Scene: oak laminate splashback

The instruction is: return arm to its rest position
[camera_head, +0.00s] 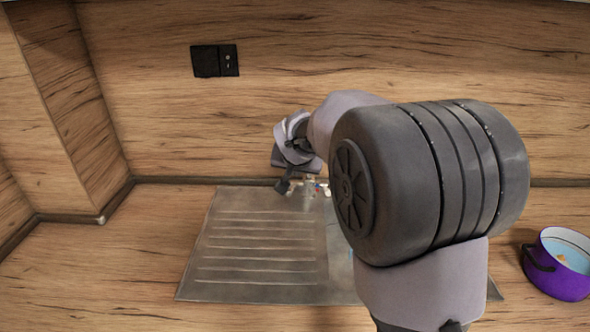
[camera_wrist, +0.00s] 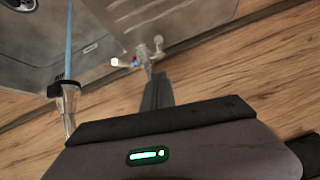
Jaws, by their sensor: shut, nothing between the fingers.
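My gripper (camera_head: 284,187) is at the end of my raised arm, near the back wall, above the back edge of the metal sink unit (camera_head: 255,245). In the wrist view my gripper's dark fingers (camera_wrist: 158,92) are shut with nothing between them. The tap (camera_head: 316,188) is just right of my gripper in the head view. Its handles (camera_wrist: 137,61) show beyond the fingertips in the wrist view; whether they touch cannot be told. My arm hides much of the sink's right side in the head view.
A purple pot (camera_head: 558,262) stands on the wooden counter at the right. A black socket plate (camera_head: 214,61) is on the wood wall. The counter's left side is clear.

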